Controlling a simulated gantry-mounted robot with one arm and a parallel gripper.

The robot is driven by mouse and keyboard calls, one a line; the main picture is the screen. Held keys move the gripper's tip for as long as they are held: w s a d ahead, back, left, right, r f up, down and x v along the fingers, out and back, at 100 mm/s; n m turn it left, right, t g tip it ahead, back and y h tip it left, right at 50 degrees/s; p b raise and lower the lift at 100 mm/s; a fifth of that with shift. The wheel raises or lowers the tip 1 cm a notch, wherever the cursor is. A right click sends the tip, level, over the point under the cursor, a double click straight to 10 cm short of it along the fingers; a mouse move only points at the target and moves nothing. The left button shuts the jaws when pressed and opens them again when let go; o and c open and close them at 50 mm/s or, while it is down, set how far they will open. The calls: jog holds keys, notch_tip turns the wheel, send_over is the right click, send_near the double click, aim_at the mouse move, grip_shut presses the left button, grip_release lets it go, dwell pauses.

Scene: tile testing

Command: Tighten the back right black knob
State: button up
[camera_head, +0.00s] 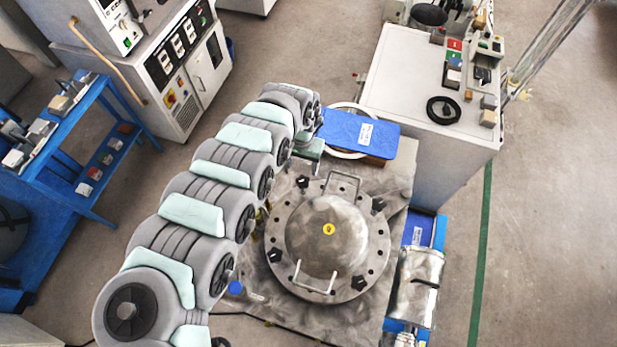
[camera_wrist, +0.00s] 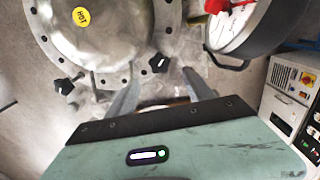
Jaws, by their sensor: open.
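A round metal lid (camera_head: 325,225) with a dome carries several black star knobs on its flange. The back right black knob (camera_head: 378,204) stands clear of the arm in the head view. It appears to be the left knob (camera_wrist: 65,85) in the wrist view, outside the fingers. Another black knob (camera_wrist: 158,63), apparently the back left knob (camera_head: 303,182), shows between the fingertips in the wrist view; contact cannot be told. My gripper (camera_wrist: 161,74) is open, with nothing held. In the head view it is behind the lid, partly hidden by my arm.
A round gauge (camera_wrist: 237,28) with a red part stands beside the lid. A wire handle (camera_head: 298,274) rises at the lid's front. A blue pad (camera_head: 350,132) lies behind the lid, and a white cabinet (camera_head: 420,85) stands at back right.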

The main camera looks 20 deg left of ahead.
aim_at(303, 180)
notch_tip(303, 180, down, 8)
jog(key=shift+d+f, duration=0.1)
jog(key=shift+d, duration=0.05)
jog(key=shift+f, duration=0.6)
grip_shut()
dwell(0.4)
